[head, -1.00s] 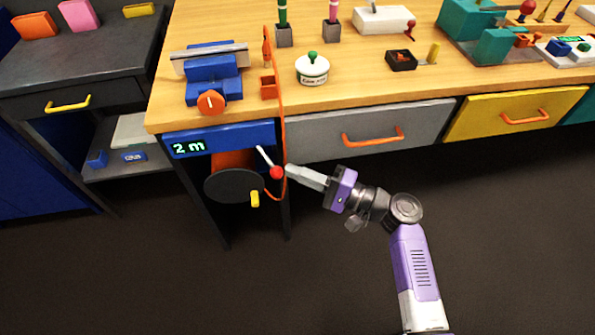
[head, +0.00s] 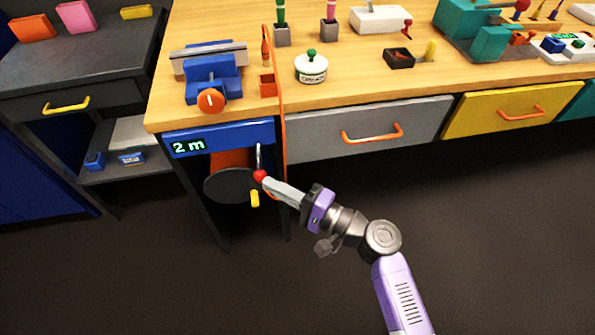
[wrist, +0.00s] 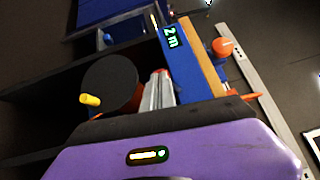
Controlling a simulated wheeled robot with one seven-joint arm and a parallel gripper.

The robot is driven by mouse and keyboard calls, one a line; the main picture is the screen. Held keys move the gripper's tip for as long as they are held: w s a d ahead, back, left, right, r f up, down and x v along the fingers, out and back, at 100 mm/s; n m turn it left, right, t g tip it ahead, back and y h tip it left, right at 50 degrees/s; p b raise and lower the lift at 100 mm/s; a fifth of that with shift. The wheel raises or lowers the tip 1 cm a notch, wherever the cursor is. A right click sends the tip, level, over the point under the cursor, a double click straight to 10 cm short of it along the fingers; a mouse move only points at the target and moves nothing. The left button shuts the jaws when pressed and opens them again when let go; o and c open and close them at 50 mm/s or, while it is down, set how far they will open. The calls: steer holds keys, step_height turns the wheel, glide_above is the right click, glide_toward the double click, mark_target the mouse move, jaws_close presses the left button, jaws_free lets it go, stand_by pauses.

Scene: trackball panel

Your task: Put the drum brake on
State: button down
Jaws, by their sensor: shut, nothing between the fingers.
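The drum is an orange cylinder (head: 231,160) with a dark round end disc (head: 228,186) and a yellow crank knob (head: 255,199), under the blue panel that reads "2 m" (head: 190,147). The brake lever is a pale rod with a red knob (head: 260,176); it hangs nearly straight down beside the drum. My gripper (head: 268,181) is shut and empty, with its tips at the red knob, seemingly touching its right side. In the wrist view the shut fingers (wrist: 158,90) cover most of the red knob, and the drum disc (wrist: 109,84) shows to their left.
An orange cable (head: 284,120) runs down the bench front just right of the lever. A grey drawer with an orange handle (head: 372,134) is to the right. A dark table leg (head: 288,215) stands below. The floor on the right is clear.

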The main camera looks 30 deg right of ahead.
steer(key=shift+w+a+b, duration=0.3)
steer(key=shift+a+b, duration=0.05)
steer(key=shift+a, duration=0.6)
steer(key=shift+w+a+b, duration=0.3)
steer(key=shift+a, duration=0.75)
